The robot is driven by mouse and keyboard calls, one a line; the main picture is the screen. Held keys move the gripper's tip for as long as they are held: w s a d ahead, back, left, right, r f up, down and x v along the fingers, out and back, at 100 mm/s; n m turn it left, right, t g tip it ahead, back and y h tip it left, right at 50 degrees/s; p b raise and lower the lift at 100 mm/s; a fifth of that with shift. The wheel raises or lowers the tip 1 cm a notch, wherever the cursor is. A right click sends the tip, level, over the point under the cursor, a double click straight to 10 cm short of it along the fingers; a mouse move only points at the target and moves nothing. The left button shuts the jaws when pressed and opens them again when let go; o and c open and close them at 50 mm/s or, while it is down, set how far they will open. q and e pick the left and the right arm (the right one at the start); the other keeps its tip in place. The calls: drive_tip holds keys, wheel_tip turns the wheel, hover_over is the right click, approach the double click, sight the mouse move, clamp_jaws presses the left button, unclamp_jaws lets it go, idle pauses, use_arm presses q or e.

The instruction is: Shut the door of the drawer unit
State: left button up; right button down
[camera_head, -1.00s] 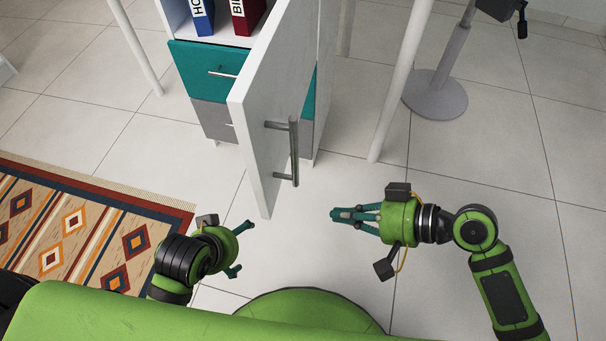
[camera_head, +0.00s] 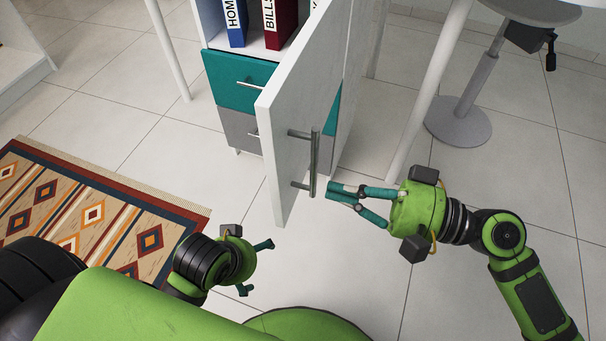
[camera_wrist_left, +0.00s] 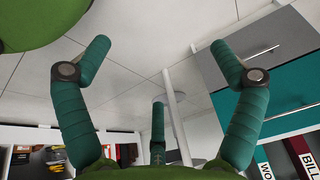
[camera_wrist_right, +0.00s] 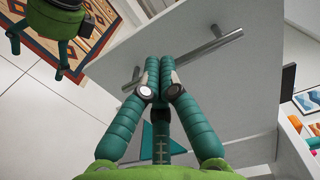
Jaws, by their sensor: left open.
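The white door (camera_head: 290,120) of the drawer unit (camera_head: 240,125) stands wide open, swung out toward me. Its metal bar handle (camera_head: 314,163) is on the face toward the right. My right gripper (camera_head: 330,191) is beside the handle's lower end, at the right of the door. In the right wrist view its fingers (camera_wrist_right: 166,62) are together in front of the door face (camera_wrist_right: 215,85), close to the handle (camera_wrist_right: 205,50); contact is unclear. My left gripper (camera_head: 257,268) is open and empty, low and left of the door. In its wrist view the fingers (camera_wrist_left: 158,55) are spread apart.
Blue and red binders (camera_head: 279,22) stand on the shelf above a teal drawer (camera_head: 236,80) and a grey drawer (camera_head: 238,130). A white table leg (camera_head: 430,90) and a grey stool base (camera_head: 458,121) are at the right. A patterned rug (camera_head: 90,215) lies left.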

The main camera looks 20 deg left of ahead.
sight(284, 176)
drive_tip(key=a, duration=0.6)
drive_tip(key=shift+a, duration=0.15)
